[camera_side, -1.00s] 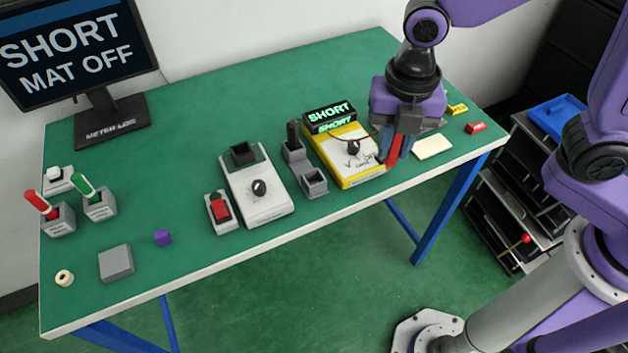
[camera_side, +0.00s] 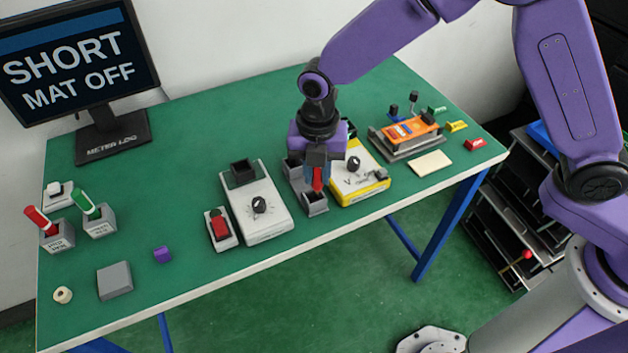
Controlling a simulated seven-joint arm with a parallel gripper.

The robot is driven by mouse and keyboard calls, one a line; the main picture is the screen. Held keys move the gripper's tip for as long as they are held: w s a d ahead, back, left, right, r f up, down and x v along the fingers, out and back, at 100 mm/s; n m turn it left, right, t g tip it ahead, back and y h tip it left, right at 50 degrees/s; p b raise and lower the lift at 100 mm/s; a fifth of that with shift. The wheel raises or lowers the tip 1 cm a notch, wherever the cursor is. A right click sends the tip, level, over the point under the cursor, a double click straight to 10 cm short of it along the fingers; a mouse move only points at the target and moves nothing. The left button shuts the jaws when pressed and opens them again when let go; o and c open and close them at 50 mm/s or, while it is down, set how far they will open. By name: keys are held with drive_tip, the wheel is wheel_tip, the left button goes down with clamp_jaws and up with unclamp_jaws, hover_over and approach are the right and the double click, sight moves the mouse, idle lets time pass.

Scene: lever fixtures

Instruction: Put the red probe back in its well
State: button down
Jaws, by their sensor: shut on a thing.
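My gripper (camera_side: 317,178) is shut on the red probe (camera_side: 317,180), which points down between the blue fingers. The gripper is over the grey well block (camera_side: 315,203) beside the yellow meter (camera_side: 358,181). The probe's tip is close to the front well; I cannot tell whether it is inside the well or just above it. The back well and the black probe seen there earlier are hidden behind the gripper. The top of the yellow meter is partly hidden by my gripper too.
A white meter (camera_side: 262,218) and red switch (camera_side: 221,228) stand to the left. An orange device (camera_side: 408,130) on a grey stand is to the right, near a pale note (camera_side: 430,163). Red (camera_side: 40,220) and green (camera_side: 84,203) handles stand far left. The monitor (camera_side: 80,60) reads SHORT, MAT OFF.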

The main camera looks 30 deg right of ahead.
sight(314, 183)
drive_tip(key=shift+w+a+f, duration=0.2)
drive_tip(key=shift+w+f, duration=0.15)
drive_tip(key=shift+f, duration=1.55)
drive_tip(key=shift+f, duration=0.2)
drive_tip(key=c, duration=1)
unclamp_jaws()
drive_tip(key=shift+r, duration=0.15)
wheel_tip(314, 183, up, 11)
drive_tip(key=shift+r, duration=0.55)
drive_tip(key=shift+s, duration=0.1)
